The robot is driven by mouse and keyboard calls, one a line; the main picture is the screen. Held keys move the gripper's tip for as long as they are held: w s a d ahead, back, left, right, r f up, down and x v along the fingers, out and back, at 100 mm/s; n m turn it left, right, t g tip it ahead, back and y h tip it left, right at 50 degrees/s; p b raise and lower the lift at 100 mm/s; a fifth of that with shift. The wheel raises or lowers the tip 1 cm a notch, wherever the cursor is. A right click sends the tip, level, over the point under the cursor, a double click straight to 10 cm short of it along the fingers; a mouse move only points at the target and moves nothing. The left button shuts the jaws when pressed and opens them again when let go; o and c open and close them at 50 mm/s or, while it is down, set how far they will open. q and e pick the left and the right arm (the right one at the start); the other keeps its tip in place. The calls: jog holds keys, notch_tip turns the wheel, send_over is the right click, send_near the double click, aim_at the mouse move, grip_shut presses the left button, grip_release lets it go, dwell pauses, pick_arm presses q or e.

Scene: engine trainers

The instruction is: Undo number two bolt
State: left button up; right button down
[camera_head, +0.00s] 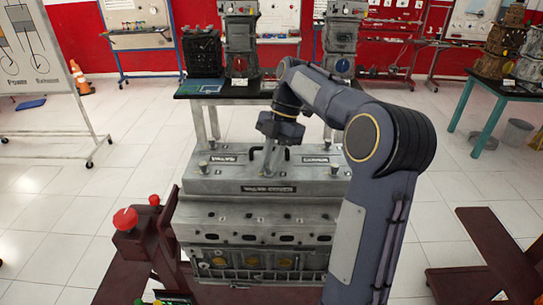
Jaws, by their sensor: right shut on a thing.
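The grey engine (258,215) stands in the middle of the view, with a flat grey top cover (225,183) on it. Bolts show on the cover at the left front (203,169), the left back (213,143), the right front (335,168) and the right back (326,143). My right arm reaches in from the right, and my right gripper (268,165) points down at the middle of the cover. It is shut on a bolt there, which the fingers mostly hide. My left gripper is not in view.
A dark red stand with a red knob (125,219) is at the engine's left. A black-topped table (225,88) with more engines is behind it. A green-legged table (495,90) is at the right. A whiteboard (35,50) stands at the left. Tiled floor is clear between.

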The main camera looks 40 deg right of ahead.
jog(key=shift+w+n, duration=0.1)
jog(key=shift+n, duration=0.5)
jog(key=c, duration=1.3)
grip_release()
jog(key=shift+g, duration=0.3)
jog(key=shift+c, duration=0.2)
jog(key=v, duration=0.7)
jog(key=shift+r, duration=0.35)
jog(key=shift+d, duration=0.15)
